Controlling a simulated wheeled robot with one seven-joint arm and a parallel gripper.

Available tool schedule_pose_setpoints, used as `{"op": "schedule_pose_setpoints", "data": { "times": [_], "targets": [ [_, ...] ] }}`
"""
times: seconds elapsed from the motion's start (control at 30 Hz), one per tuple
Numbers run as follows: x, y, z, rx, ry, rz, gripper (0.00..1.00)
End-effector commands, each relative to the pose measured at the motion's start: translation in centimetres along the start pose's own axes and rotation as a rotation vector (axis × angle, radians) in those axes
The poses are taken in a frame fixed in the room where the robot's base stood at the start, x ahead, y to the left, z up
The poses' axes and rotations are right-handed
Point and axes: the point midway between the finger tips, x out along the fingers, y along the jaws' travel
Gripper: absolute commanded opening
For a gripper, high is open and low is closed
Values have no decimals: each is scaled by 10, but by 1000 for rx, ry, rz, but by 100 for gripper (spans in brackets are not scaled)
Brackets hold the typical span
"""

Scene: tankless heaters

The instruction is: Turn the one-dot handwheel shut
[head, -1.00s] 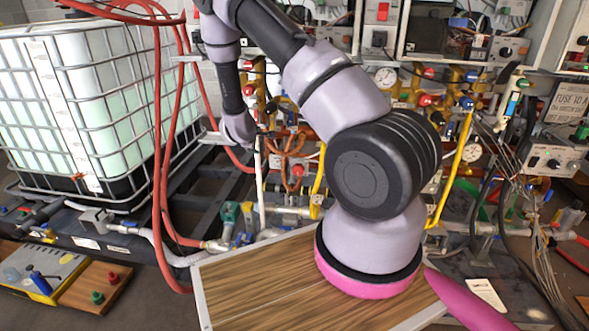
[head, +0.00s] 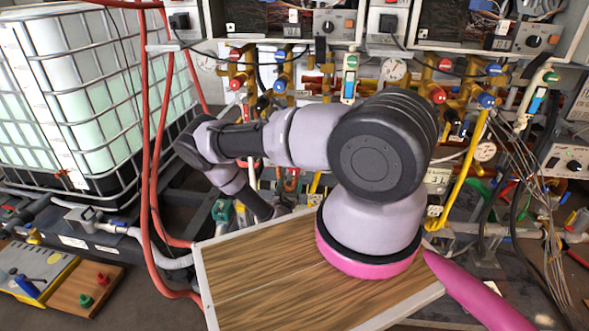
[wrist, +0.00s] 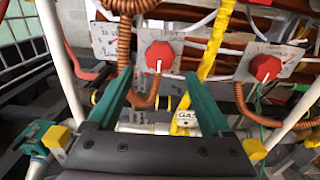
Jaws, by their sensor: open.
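In the wrist view, a red faceted knob (wrist: 159,55) on a pale plate stands ahead of and above my fingertips, with a white line at its lower edge. A second red knob (wrist: 265,68) on another plate is to the right. No dot marks are clear enough to tell which one is the one-dot handwheel. My gripper (wrist: 160,90) is open, its two teal fingers apart with nothing held between them. The fingertips appear below the left knob and not touching it. In the head view, my arm and the wooden board hide the gripper.
A coiled orange hose (wrist: 124,50) hangs close to the left finger. A yellow pipe (wrist: 216,45) runs beside the right finger. White pipes stand at both sides. In the head view, a caged white tank (head: 75,90) is at left and a wooden board (head: 270,275) in front.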

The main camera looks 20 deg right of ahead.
Motion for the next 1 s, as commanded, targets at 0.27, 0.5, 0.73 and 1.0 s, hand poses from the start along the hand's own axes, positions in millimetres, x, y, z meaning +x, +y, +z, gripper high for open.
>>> {"op": "schedule_pose_setpoints", "data": {
  "times": [0.27,0.5,0.73,1.0],
  "targets": [
    [51,-1,2,9,-2,-6,83],
    [88,-1,1,8,1,-4,83],
    [101,0,1,7,1,-1,83],
    [101,0,1,6,1,-1,68]
  ]
}}
